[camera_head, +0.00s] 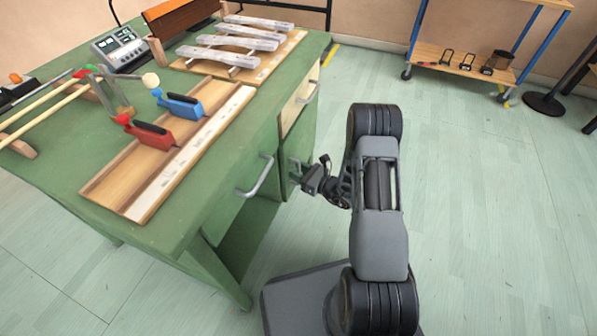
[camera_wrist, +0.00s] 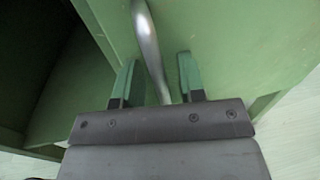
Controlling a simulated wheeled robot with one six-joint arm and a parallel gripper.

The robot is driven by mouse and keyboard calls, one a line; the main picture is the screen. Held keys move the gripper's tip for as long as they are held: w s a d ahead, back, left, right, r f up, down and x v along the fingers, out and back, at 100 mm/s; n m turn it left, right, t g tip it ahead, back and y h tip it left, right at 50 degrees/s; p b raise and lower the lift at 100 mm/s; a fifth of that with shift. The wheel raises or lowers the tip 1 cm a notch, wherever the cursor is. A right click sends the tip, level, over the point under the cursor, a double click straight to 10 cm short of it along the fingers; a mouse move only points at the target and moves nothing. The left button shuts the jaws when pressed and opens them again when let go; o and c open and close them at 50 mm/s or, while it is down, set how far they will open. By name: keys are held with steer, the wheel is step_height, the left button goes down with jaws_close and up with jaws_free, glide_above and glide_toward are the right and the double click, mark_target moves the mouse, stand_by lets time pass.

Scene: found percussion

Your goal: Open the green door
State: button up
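The green door (camera_head: 285,172) is on the front side of the green workbench, below the drawers, and looks shut. In the wrist view the door (camera_wrist: 235,45) fills the upper right as a flat green panel. Its curved grey metal handle (camera_wrist: 146,35) runs down between the two fingers of my gripper (camera_wrist: 157,62). The fingers are apart, one on each side of the handle, with a visible gap to it on both sides. In the head view my gripper (camera_head: 304,178) is close to the door's front; the handle there is mostly hidden.
A drawer with a grey handle (camera_head: 256,177) is left of my gripper. An open dark space lies under it. The workbench top (camera_head: 60,165) holds wooden boards, clamps, metal bars and a mixer. A shelf cart (camera_head: 462,66) stands far back.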

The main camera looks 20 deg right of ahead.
steer(key=shift+c, duration=0.4)
jaws_close()
